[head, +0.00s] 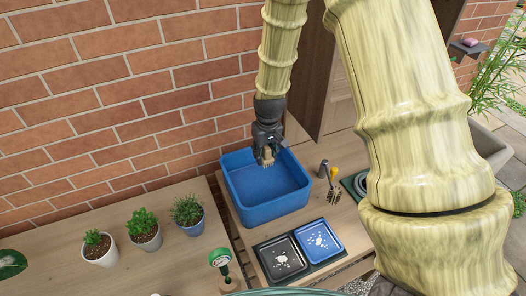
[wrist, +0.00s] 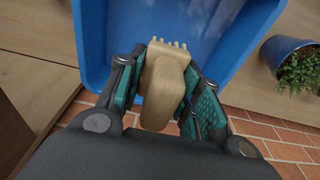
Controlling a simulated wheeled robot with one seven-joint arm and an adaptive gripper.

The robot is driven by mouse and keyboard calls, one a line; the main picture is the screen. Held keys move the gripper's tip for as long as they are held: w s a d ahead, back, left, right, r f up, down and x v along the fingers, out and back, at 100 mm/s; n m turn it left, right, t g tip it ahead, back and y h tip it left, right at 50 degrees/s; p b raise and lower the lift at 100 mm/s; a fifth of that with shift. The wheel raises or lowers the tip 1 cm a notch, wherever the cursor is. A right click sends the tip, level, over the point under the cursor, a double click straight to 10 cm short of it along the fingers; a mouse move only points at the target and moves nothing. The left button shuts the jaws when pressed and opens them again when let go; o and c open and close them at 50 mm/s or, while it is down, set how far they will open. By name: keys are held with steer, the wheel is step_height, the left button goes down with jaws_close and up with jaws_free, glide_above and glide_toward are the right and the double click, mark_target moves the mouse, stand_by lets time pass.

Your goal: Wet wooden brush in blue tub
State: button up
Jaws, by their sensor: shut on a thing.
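My gripper (head: 265,157) is shut on the wooden brush (head: 267,155), above the back part of the blue tub (head: 262,209). In the wrist view the brush (wrist: 163,85) is a pale wooden block with short bristles or teeth at its far edge, held between the two teal-padded fingers of my gripper (wrist: 160,92). The blue tub (wrist: 92,55) lies beyond the brush there. The tub stands on the wooden bench and its inside looks plain blue; I cannot tell how much water it holds. I cannot tell whether the bristles touch anything.
A black tray (head: 283,256) and a blue tray (head: 319,240), both with white bits, lie in front of the tub. A dark brush with a yellow handle (head: 334,187) stands to its right. Potted plants (head: 145,229) line the left bench. A brick wall (head: 120,100) is behind.

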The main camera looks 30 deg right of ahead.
mark_target(264, 160)
steer(key=shift+w+f+b, duration=0.25)
steer(key=shift+w+f, duration=0.05)
steer(key=shift+f, duration=0.3)
steer(key=shift+w+f+b, duration=0.2)
steer(key=shift+w+f, duration=0.05)
steer(key=shift+f, duration=0.7)
steer(key=shift+s+f+b, duration=0.35)
steer(key=shift+f+b, duration=0.05)
steer(key=shift+b, duration=0.3)
steer(key=shift+f, duration=0.3)
step_height(264, 160, down, 6)
steer(key=b, duration=0.3)
steer(key=shift+w+f, duration=0.15)
